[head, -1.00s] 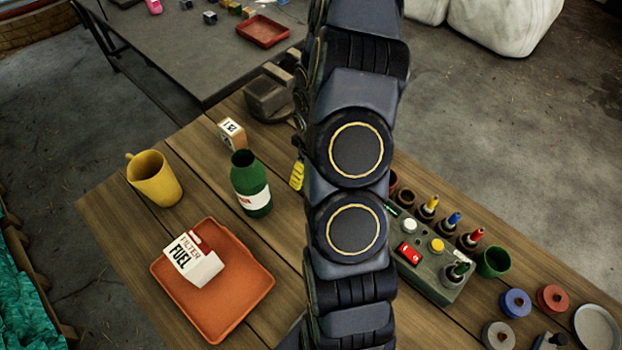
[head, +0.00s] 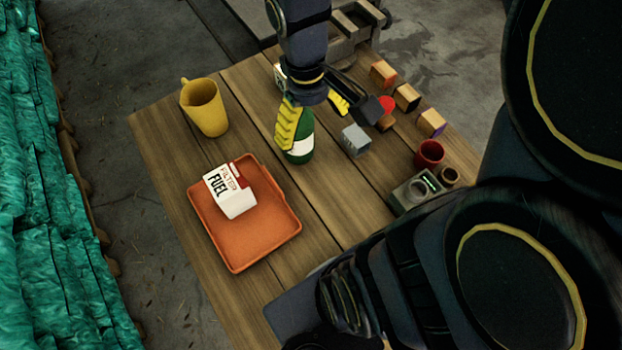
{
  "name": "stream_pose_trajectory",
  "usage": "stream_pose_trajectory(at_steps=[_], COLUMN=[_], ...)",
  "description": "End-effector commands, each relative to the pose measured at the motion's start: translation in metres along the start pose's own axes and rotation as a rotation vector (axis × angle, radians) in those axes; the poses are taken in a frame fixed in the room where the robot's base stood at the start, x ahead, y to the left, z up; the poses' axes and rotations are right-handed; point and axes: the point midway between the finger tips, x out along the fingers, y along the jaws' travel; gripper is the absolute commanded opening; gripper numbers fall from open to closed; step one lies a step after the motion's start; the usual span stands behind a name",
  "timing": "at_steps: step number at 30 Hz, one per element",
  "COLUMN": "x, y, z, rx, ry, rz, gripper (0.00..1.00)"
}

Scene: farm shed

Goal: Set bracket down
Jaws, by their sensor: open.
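A small grey metal piece (head: 356,140), which looks like the bracket, sits on the wooden table (head: 330,210) just right of the green bottle (head: 300,148). It appears to rest on the tabletop, apart from my fingers. My gripper (head: 312,128) has yellow ribbed fingers spread apart, with nothing visible between them. One finger overlaps the bottle's left side in the picture, and the other shows above and left of the grey piece. I cannot tell whether a finger touches the bottle.
An orange tray (head: 240,262) holds a white fuel filter box (head: 232,197). A yellow mug (head: 205,108) stands at the left. Several wooden blocks (head: 406,97), a red cup (head: 430,153) and a control box (head: 412,192) line the right side. My arm hides the table's lower right.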

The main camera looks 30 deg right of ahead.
Motion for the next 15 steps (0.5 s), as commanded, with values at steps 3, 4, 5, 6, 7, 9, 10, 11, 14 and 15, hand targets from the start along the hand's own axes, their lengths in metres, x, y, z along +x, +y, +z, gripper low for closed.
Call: stream_pose_trajectory(at_steps=[3, 4, 5, 6, 7, 9, 10, 11, 14, 15], x=[-0.022, -0.025, -0.027, -0.030, -0.031, -0.033, -0.034, -0.034, -0.035, -0.035], y=[-0.036, -0.043, -0.049, -0.056, -0.060, -0.068, -0.070, -0.072, -0.075, -0.076], z=[0.038, 0.048, 0.057, 0.068, 0.075, 0.089, 0.093, 0.096, 0.101, 0.102], rx=[0.002, 0.005, 0.009, 0.012, 0.016, 0.022, 0.024, 0.025, 0.029, 0.030], ry=[-0.008, -0.015, -0.021, -0.025, -0.030, -0.039, -0.042, -0.044, -0.046, -0.047], rz=[0.002, -0.001, -0.005, -0.010, -0.014, -0.021, -0.024, -0.027, -0.032, -0.033], gripper=[0.73, 0.73, 0.73, 0.73, 0.73, 0.73, 0.73, 0.73, 0.73, 0.73])
